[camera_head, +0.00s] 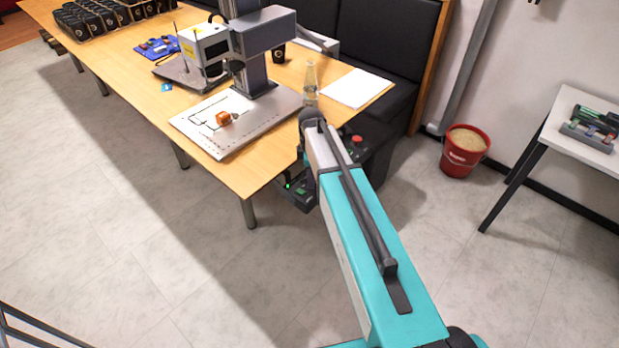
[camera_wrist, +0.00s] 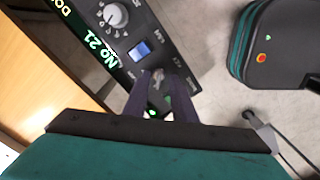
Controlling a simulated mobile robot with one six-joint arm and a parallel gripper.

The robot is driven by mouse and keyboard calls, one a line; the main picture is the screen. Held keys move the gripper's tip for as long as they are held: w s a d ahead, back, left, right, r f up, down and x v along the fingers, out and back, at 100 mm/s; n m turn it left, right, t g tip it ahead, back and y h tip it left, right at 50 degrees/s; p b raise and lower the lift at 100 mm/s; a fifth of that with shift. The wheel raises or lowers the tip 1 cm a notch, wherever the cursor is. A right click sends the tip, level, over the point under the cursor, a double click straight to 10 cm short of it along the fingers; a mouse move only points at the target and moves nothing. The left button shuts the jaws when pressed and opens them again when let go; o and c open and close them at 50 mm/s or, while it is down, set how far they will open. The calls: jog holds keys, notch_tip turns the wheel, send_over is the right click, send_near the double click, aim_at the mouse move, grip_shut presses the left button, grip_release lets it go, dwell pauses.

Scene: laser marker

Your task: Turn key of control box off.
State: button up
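A small silver key (camera_wrist: 158,76) sits on the panel below the switch. My gripper (camera_wrist: 159,82) has its two dark fingers apart, one on each side of the key. I cannot tell whether they touch it. In the head view the control box (camera_head: 297,193) shows partly at the table's front right edge, behind my arm, which hides my gripper there.
A red bucket (camera_head: 463,152) and a side table (camera_head: 580,135) stand right. The left floor is clear.

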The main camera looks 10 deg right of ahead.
jog(key=shift+r, duration=0.2)
notch_tip(320, 180, up, 13)
jog(key=b, duration=0.1)
jog(key=shift+r+b, duration=0.2)
jog(key=shift+b, duration=0.2)
dwell(0.4)
jog(key=shift+s, duration=0.1)
dwell(0.5)
